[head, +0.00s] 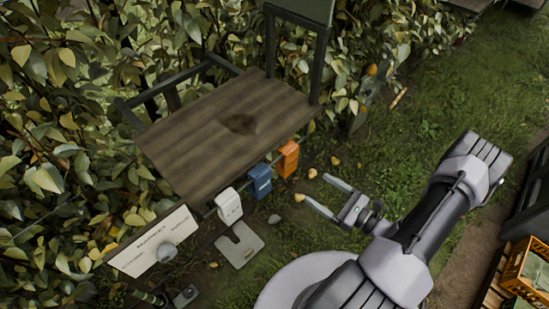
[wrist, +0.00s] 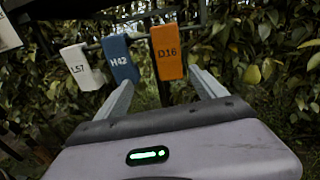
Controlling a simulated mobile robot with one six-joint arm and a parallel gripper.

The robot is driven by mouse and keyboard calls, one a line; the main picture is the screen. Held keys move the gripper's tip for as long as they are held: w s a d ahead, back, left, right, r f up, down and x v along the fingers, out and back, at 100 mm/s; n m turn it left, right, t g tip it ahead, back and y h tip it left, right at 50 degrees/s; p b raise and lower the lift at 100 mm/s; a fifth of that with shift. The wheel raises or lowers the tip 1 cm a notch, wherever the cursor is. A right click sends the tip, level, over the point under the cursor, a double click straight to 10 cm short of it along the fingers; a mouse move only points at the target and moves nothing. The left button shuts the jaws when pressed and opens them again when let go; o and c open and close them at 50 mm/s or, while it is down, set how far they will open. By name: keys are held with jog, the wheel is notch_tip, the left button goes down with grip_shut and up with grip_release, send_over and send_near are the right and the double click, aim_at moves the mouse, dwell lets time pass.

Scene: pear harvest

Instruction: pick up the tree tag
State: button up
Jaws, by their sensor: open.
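Three tags hang in a row from a rail along the front edge of a wooden shelf. The white tag (head: 229,206) reads L57 in the wrist view (wrist: 82,68). The blue tag (head: 260,181) reads H42 in the wrist view (wrist: 121,62). The orange tag (head: 288,159) reads D16 in the wrist view (wrist: 166,53). My gripper (head: 319,190) is open and empty, in front of the tags and apart from them. In the wrist view, the orange tag shows between and beyond the fingers, nearer the right one, and the blue tag is above the left finger.
The wooden shelf (head: 205,140) has a dark frame against a leafy hedge (head: 60,100). A white sign board (head: 140,251) and a grey plate (head: 240,245) lie to the left. Fallen pears (head: 336,160) lie on grass. An orange crate (head: 530,265) stands at the right.

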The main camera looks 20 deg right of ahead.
aim_at(290, 169)
jog(key=shift+m+t+h, duration=0.4)
jog(key=shift+m+h, duration=0.3)
jog(key=shift+m, duration=0.1)
jog(key=b+x, duration=0.1)
jog(key=x, duration=0.2)
jog(key=f+x, duration=0.1)
jog(key=x, duration=0.3)
jog(key=f+b+x, duration=0.1)
jog(key=x, duration=0.2)
jog(key=shift+w+f+b, duration=0.15)
jog(key=shift+w+b, duration=0.2)
jog(key=shift+w, duration=0.05)
jog(key=x, duration=0.2)
jog(key=b+x, duration=0.1)
jog(key=x, duration=0.3)
jog(key=shift+d+r+b, duration=0.25)
jog(key=shift+r+b, duration=0.15)
jog(key=shift+r, duration=0.1)
jog(key=c, duration=1.5)
